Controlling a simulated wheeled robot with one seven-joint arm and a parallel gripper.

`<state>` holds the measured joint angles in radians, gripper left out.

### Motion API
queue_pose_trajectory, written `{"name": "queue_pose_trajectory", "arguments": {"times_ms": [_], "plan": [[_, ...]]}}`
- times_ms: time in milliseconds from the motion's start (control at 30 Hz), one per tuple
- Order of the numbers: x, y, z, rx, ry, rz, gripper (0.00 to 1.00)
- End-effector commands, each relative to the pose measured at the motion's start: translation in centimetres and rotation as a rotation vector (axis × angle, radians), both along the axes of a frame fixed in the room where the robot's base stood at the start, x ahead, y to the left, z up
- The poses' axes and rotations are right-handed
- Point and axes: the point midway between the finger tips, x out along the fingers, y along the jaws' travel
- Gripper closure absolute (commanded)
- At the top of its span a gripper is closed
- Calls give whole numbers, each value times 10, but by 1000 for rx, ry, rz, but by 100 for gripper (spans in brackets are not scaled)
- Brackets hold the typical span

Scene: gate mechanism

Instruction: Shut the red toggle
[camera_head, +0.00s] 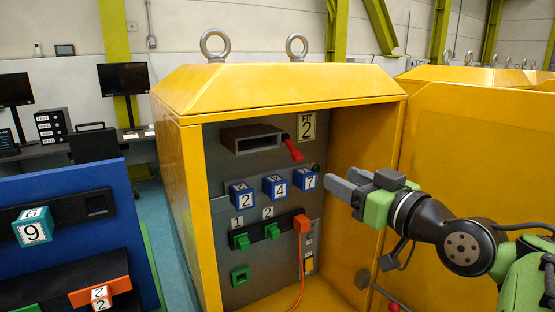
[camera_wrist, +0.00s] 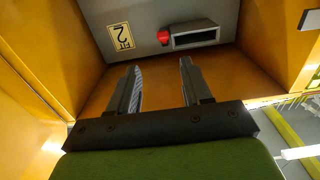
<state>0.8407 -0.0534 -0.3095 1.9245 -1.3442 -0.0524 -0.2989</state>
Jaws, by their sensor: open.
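The red toggle (camera_head: 293,150) is a red lever at the upper right of the grey panel (camera_head: 238,198), beside a dark rectangular slot (camera_head: 253,140) and below the "FIT 2" label (camera_head: 307,126). It slants down to the right in the head view. In the wrist view the red toggle (camera_wrist: 163,37) shows as a small red knob beside the slot, beyond the fingers. My gripper (camera_head: 340,184) is open and empty, in front of the panel's right side, lower than the toggle and apart from it. Both fingers of my gripper (camera_wrist: 160,75) show in the wrist view.
Blue numbered cubes (camera_head: 275,187) and green switches (camera_head: 272,230) sit below the slot. An orange plug (camera_head: 301,223) with a cable is at the lower right. Yellow cabinet walls (camera_head: 362,135) enclose the panel. A blue unit (camera_head: 75,215) stands at left.

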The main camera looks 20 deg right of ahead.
Motion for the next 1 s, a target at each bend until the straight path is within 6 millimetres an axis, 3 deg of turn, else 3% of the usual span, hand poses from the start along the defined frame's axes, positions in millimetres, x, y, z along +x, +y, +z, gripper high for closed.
{"name": "queue_pose_trajectory", "arguments": {"times_ms": [167,600,800,1000], "plan": [[23,6,3,1,-3,8,51],[129,28,3,2,-1,7,51],[152,31,2,1,-2,3,51],[154,31,2,1,-2,1,51]]}}
